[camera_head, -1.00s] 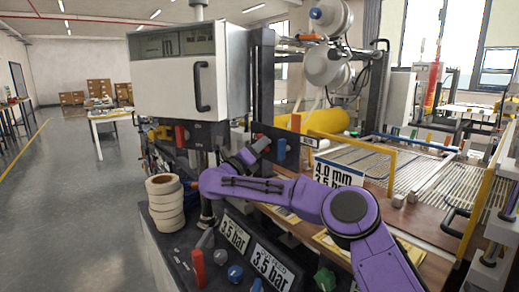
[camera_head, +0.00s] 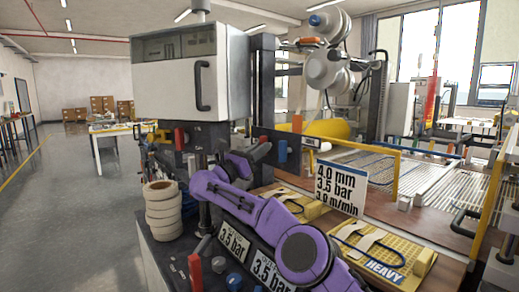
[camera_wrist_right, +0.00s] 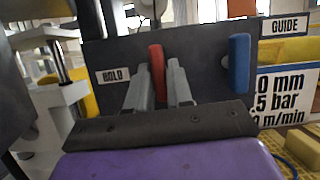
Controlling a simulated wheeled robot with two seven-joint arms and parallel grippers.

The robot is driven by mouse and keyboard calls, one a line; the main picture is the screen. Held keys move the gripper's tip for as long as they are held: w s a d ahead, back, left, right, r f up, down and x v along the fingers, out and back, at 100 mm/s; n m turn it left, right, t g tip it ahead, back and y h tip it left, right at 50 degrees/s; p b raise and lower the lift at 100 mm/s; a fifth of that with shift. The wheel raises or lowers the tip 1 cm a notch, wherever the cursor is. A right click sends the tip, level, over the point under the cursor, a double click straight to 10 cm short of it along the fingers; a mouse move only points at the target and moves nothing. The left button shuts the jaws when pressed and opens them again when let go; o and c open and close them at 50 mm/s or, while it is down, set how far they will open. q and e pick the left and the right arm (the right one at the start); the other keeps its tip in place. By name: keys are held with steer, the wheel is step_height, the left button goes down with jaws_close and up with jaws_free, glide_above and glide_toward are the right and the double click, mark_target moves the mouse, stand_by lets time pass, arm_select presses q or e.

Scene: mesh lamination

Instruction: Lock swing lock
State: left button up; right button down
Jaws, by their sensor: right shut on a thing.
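A red upright lever (camera_wrist_right: 157,72) stands on a dark panel (camera_wrist_right: 205,62), right of a small label that seems to read HOLD. In the right wrist view the two grey fingers of my right gripper (camera_wrist_right: 160,82) are on either side of it, shut on it. In the head view my right gripper (camera_head: 258,152) reaches the dark panel under the white cabinet, and the red lever (camera_head: 264,139) shows just above it. A blue lever (camera_wrist_right: 239,63) with a GUIDE label stands to the right, apart from the gripper. No part is marked as the swing lock. My left gripper is out of view.
A white settings card (camera_head: 340,188) stands right of my arm, with yellow pads (camera_head: 383,256) on the wooden bench. White rolls (camera_head: 163,212) are stacked at left. A white cabinet (camera_head: 190,75) hangs above. The aisle floor at left is clear.

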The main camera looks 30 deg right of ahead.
steer(key=shift+m, duration=0.4)
steer(key=c, duration=1.1)
jaws_free()
steer(key=shift+a, duration=0.15)
steer(key=b+v, duration=0.3)
steer(key=v, duration=0.7)
steer(key=shift+a, duration=0.25)
steer(key=shift+f, duration=0.1)
